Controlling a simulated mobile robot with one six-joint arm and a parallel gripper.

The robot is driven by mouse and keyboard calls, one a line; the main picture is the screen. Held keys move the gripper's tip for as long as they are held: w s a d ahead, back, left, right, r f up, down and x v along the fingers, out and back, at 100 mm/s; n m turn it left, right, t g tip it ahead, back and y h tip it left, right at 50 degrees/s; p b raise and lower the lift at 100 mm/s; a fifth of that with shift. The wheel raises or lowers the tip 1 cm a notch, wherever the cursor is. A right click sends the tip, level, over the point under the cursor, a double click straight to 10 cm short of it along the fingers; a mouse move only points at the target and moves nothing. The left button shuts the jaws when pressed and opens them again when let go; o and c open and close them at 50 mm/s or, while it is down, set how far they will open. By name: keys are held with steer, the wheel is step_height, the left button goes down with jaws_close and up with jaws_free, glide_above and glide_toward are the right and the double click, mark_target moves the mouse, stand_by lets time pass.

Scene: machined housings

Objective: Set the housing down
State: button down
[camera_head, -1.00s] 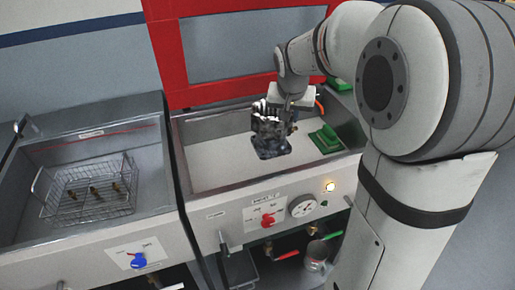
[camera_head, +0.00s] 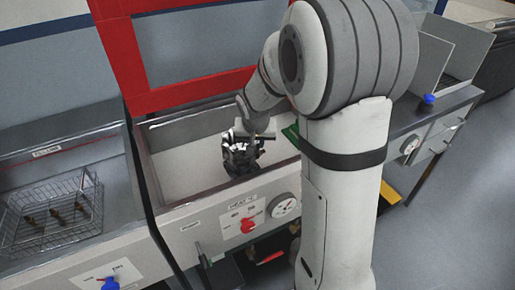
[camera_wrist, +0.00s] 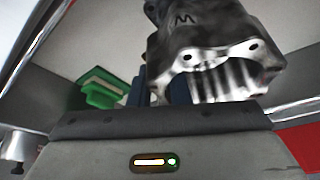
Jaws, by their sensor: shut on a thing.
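The housing (camera_wrist: 205,45) is a dark, worn metal casting with a flange, bolt holes and ribs. It fills the upper middle of the wrist view, with a "W"-like mark on its face. In the head view the housing (camera_head: 241,158) hangs over the white-floored basin (camera_head: 185,160). My gripper (camera_head: 246,136) is shut on it from above. In the wrist view the fingers of my gripper (camera_wrist: 168,88) are partly hidden behind the housing. I cannot tell whether the housing touches the basin floor.
A green block (camera_wrist: 100,90) lies in the basin beside the housing. A red frame (camera_head: 190,95) stands along the basin's back. At left is a wire basket (camera_head: 50,212) holding several brass-coloured parts. A red knob (camera_head: 248,225) and a gauge sit on the front panel.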

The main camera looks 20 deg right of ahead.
steer(key=shift+f, duration=1.3)
steer(key=shift+w+f+b, duration=0.1)
steer(key=shift+f+b, duration=0.05)
steer(key=shift+b, duration=0.15)
steer(key=c, duration=1.3)
jaws_free()
steer(key=shift+c, duration=0.2)
